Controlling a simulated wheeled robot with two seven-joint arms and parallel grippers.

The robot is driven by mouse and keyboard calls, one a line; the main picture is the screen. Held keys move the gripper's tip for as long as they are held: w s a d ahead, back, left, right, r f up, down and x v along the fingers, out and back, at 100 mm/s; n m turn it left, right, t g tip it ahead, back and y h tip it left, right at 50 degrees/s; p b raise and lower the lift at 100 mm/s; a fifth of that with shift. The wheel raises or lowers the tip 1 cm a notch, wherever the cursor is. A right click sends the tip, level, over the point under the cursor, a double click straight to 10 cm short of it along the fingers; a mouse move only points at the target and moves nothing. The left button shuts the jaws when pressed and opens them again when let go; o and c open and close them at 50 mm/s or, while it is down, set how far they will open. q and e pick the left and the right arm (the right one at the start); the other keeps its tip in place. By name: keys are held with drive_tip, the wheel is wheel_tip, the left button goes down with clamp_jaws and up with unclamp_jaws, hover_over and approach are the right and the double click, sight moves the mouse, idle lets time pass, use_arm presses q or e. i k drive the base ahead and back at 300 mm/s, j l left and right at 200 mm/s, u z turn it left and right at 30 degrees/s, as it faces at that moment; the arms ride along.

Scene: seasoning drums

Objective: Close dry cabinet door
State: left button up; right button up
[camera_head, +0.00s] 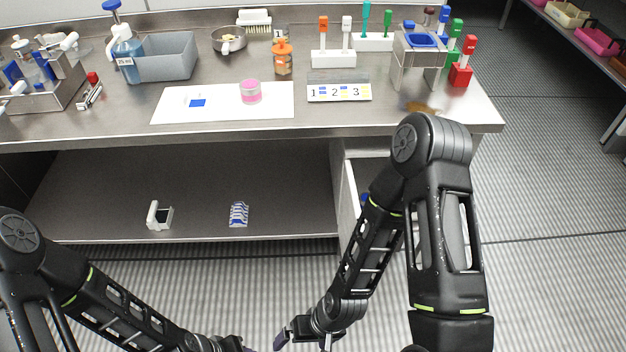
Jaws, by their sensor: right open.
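The dry cabinet (342,185) is built in under the right part of the steel table. A pale upright panel (350,208) at its front looks like its door, standing open toward me; my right arm covers much of it. A bit of something blue shows inside beside the panel. My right gripper (303,341) is at the bottom edge of the view, open and empty, below and in front of the cabinet and apart from the door. My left gripper (236,344) is at the bottom edge, mostly cut off, so its jaws cannot be judged.
The table (430,115) holds a grey bin (165,58), bottles, a white mat (175,103), a number card (338,92) and colored brush holders. The lower shelf (110,200) carries a white holder (159,215) and a blue-white rack (239,214).

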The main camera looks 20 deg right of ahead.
sight(350, 206)
drive_tip(key=z, duration=0.95)
